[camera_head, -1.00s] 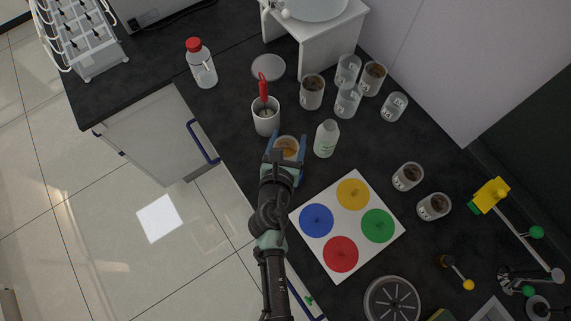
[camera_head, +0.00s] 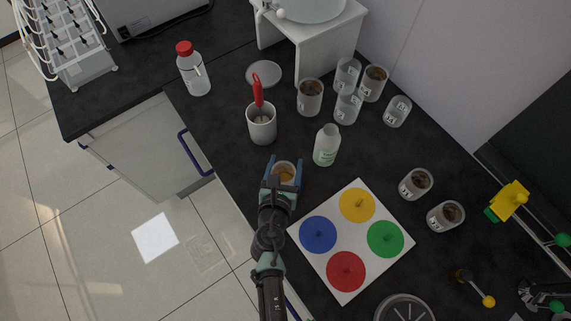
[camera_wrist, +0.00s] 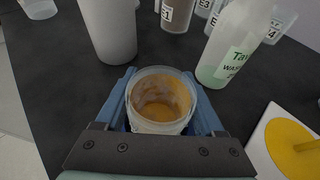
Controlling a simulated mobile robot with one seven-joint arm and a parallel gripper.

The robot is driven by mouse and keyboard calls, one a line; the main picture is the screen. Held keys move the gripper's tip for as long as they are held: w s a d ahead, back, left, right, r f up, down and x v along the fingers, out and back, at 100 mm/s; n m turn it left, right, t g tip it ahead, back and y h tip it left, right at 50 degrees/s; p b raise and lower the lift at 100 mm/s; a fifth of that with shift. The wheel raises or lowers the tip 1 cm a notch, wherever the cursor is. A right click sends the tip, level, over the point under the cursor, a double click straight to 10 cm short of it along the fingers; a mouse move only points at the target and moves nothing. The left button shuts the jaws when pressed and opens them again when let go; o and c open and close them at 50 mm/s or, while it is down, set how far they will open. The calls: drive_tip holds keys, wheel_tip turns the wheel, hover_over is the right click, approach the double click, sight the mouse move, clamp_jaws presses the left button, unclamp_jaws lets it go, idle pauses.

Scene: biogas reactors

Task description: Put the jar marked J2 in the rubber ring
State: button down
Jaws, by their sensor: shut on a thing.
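My gripper (camera_head: 284,172) is shut on a small clear jar (camera_head: 285,170) with orange-brown contents. In the wrist view the open-topped jar (camera_wrist: 160,100) stands between the blue fingers (camera_wrist: 162,108); its label is hidden, so I cannot read whether it is J2. It is over the dark bench near the front edge; whether it touches the bench I cannot tell. A flat grey disc (camera_head: 264,74) lies at the back, and a round slotted dark-rimmed thing (camera_head: 404,308) is cut by the bottom edge. I cannot tell whether either is the rubber ring.
A white mug (camera_head: 262,124) with a red-handled tool and a wash bottle (camera_head: 327,146) stand close beyond my gripper. A mat with coloured discs (camera_head: 345,288) lies to its right.

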drive_tip(key=shift+f, duration=0.1)
unclamp_jaws()
